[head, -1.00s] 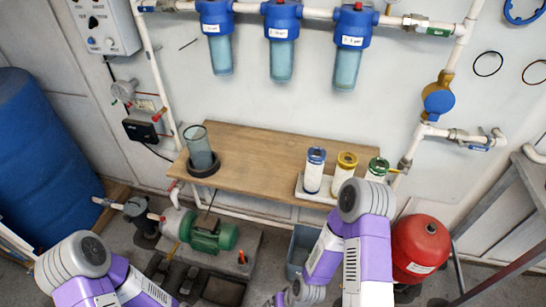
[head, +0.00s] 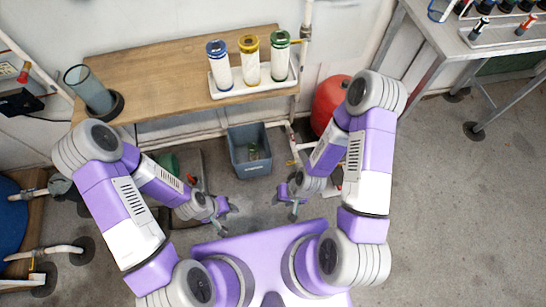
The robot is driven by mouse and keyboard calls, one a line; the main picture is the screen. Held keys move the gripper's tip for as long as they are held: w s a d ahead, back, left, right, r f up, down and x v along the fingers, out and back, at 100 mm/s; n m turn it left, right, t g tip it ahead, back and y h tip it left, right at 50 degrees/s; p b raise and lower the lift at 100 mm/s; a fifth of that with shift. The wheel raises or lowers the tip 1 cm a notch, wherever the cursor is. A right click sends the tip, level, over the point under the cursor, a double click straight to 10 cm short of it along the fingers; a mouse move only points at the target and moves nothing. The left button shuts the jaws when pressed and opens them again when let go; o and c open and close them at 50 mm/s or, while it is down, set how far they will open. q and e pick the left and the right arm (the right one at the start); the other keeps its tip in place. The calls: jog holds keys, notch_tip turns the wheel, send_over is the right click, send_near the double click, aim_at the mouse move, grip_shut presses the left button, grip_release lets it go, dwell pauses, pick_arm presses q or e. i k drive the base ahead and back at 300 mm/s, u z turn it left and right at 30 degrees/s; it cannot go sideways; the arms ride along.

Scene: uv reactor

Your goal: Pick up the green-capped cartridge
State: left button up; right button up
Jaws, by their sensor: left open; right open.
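The green-capped cartridge (head: 280,60) stands upright at the right end of a white tray (head: 238,91) on the wooden bench (head: 160,75). A yellow-capped cartridge (head: 250,62) and a blue-capped cartridge (head: 220,68) stand to its left in the same tray. My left gripper (head: 222,212) is open and empty, low in front of the bench. My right gripper (head: 291,203) is open and empty, also low in front of the bench, well below the cartridges in the picture. Neither gripper touches a cartridge.
A clear cylinder (head: 90,90) stands in a black ring at the bench's left end. A grey bin (head: 249,165) is on the floor below the bench. A red tank (head: 328,100) stands right of the bench. A metal table (head: 440,45) is at the upper right.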

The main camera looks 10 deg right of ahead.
aim_at(280, 39)
jog(key=z, duration=0.05)
jog(key=k, duration=0.95)
jog(key=u, duration=1)
